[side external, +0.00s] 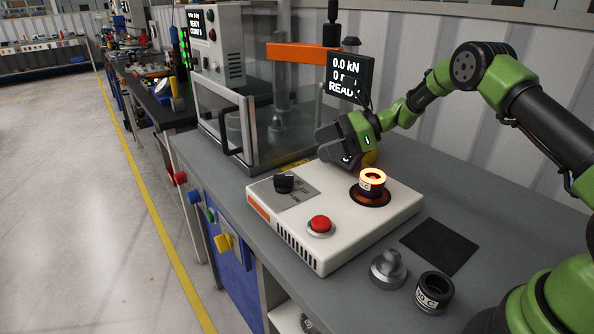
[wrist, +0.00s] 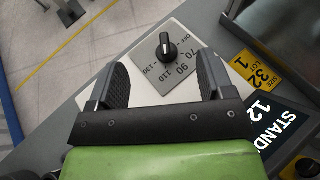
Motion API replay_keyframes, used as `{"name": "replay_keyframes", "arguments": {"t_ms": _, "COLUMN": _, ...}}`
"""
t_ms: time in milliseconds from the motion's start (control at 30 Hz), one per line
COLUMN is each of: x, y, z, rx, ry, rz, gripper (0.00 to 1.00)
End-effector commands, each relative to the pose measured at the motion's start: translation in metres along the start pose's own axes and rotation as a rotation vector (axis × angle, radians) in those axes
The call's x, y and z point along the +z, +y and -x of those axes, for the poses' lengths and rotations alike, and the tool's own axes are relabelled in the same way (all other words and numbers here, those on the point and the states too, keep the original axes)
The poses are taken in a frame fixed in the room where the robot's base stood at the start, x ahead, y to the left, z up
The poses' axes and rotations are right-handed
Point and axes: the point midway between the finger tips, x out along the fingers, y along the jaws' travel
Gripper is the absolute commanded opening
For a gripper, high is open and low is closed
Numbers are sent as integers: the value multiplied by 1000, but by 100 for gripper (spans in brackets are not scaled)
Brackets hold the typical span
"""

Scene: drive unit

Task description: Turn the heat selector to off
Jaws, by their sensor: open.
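The heat selector (side external: 284,183) is a black knob on a grey scale plate at the left of the white drive unit (side external: 340,244). In the wrist view the knob (wrist: 167,47) sits ahead of my fingers, with 70, 90, 110 and 130 printed around it. A pale mark shows at the knob's upper end, but I cannot tell for certain which setting it points to. My gripper (side external: 329,147) is above the back of the unit, apart from the knob. In the wrist view my gripper (wrist: 163,78) is open, with nothing between its fingers.
A glowing orange ring (side external: 372,178) sits in a dark round recess on the unit. A red button (side external: 320,223) is in front. A grey knobbed part (side external: 389,267), a black ring (side external: 434,291) and a dark mat (side external: 440,246) lie to the right. A clear-walled press (side external: 262,130) stands behind.

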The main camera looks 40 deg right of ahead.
Motion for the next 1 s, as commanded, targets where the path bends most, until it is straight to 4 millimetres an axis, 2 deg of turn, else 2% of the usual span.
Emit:
{"name": "replay_keyframes", "arguments": {"t_ms": 33, "x": 21, "y": 0, "z": 8, "rx": -4, "ry": -2, "rz": 10, "gripper": 74}}
{"name": "replay_keyframes", "arguments": {"t_ms": 100, "x": 42, "y": 5, "z": 14, "rx": 19, "ry": 21, "rz": 14, "gripper": 74}}
{"name": "replay_keyframes", "arguments": {"t_ms": 200, "x": 18, "y": 40, "z": -10, "rx": 185, "ry": 236, "rz": 78, "gripper": 74}}
{"name": "replay_keyframes", "arguments": {"t_ms": 333, "x": -7, "y": 75, "z": -21, "rx": 355, "ry": 530, "rz": 215, "gripper": 74}}
{"name": "replay_keyframes", "arguments": {"t_ms": 433, "x": -22, "y": 90, "z": -21, "rx": 453, "ry": 766, "rz": 370, "gripper": 74}}
{"name": "replay_keyframes", "arguments": {"t_ms": 567, "x": -28, "y": 92, "z": -17, "rx": 522, "ry": 1055, "rz": 637, "gripper": 74}}
{"name": "replay_keyframes", "arguments": {"t_ms": 667, "x": -19, "y": 84, "z": -19, "rx": 527, "ry": 1238, "rz": 885, "gripper": 74}}
{"name": "replay_keyframes", "arguments": {"t_ms": 733, "x": -5, "y": 78, "z": -25, "rx": 509, "ry": 1340, "rz": 1075, "gripper": 74}}
{"name": "replay_keyframes", "arguments": {"t_ms": 867, "x": 32, "y": 70, "z": -45, "rx": 439, "ry": 1454, "rz": 1436, "gripper": 74}}
{"name": "replay_keyframes", "arguments": {"t_ms": 1000, "x": 71, "y": 72, "z": -70, "rx": 354, "ry": 1485, "rz": 1749, "gripper": 74}}
